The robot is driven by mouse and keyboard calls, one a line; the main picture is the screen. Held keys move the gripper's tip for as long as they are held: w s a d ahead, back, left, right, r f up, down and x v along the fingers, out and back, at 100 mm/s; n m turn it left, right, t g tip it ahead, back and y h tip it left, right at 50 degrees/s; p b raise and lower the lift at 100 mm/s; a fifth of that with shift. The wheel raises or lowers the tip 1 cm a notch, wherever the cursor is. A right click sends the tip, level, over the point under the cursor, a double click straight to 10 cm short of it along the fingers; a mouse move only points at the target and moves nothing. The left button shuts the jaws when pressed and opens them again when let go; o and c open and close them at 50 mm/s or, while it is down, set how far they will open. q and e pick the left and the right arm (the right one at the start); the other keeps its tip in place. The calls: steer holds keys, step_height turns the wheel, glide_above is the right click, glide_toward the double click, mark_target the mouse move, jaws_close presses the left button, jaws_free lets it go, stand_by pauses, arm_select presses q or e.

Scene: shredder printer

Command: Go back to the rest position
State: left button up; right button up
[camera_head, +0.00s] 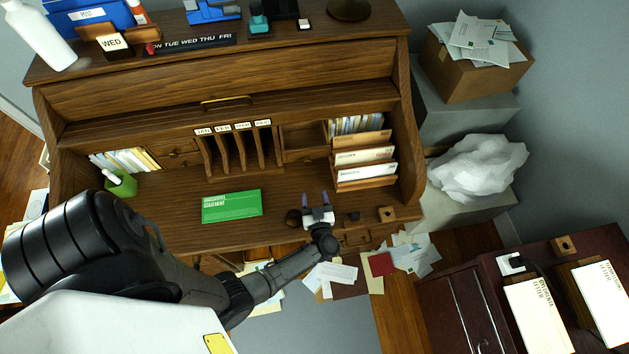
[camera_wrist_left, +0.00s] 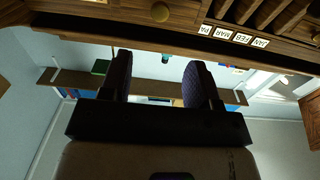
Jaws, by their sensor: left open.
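My left gripper (camera_head: 315,199) is over the front right part of the desk's writing surface, to the right of the green envelope. Its two fingers are apart with nothing visible between them. The fingers also show apart in the left wrist view (camera_wrist_left: 158,80), with open room beyond them. My left arm reaches in from the lower left. My right gripper is not in either view.
A wooden roll-top desk (camera_head: 150,208) holds a green envelope (camera_head: 231,206), a green cup (camera_head: 121,184) and upright envelopes (camera_head: 364,154). Papers lie on the floor below. A dark red cabinet (camera_head: 450,310) stands right, with a cardboard box (camera_head: 470,72) behind.

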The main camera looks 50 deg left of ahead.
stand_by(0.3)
arm_select(q)
steer(key=w+d+r+m+t+h, duration=0.65)
steer(key=m+t+h, duration=0.2)
steer(key=h, duration=0.25)
steer(key=s+d+r+m+g+h, duration=0.3)
steer(key=s+d+m+h, duration=0.3)
steer(key=d+h, duration=0.15)
steer(key=s+a+r+g+y, duration=0.1)
steer(key=s+r+g, duration=0.1)
steer(key=s+g, duration=0.5)
steer(key=s+a+r+g+y, duration=0.1)
steer(key=s+a+r+g, duration=0.15)
steer(key=s, duration=0.75)
step_height(320, 180, up, 17)
steer(key=s+p, duration=0.1)
steer(key=p, duration=1.6)
steer(key=shift+s+d+r+g, duration=0.15)
steer(key=shift+d+g, duration=0.05)
steer(key=shift+g, duration=0.1)
